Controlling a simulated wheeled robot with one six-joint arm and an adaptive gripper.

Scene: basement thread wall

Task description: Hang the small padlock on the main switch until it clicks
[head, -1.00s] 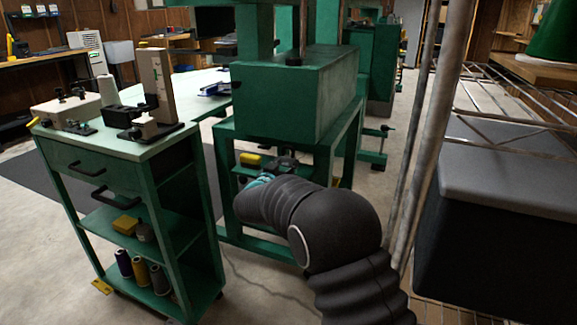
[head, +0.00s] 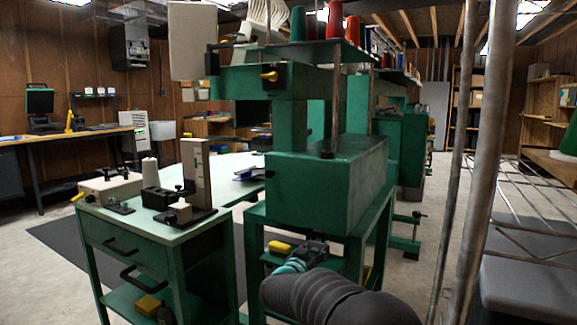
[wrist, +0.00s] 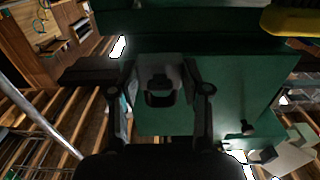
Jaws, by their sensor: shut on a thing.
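My gripper (head: 312,250) reaches in below the green machine's big box, seen partly from behind my arm in the head view. In the wrist view its two dark fingers (wrist: 161,92) close on a small grey piece with a dark loop or opening (wrist: 160,82), which appears to be the padlock. A yellow block (head: 280,247) is just left of the gripper in the head view. It likely shows large at the top right of the wrist view (wrist: 290,20). A black box with a yellow knob (head: 270,76) on the machine's upper head may be the main switch; I cannot tell for sure.
A green cart (head: 150,228) with small tools stands left of the machine. Metal posts (head: 465,165) and a wire rack with a grey bin (head: 530,280) stand close on the right. Thread cones (head: 335,20) line the machine's top. Floor shows between.

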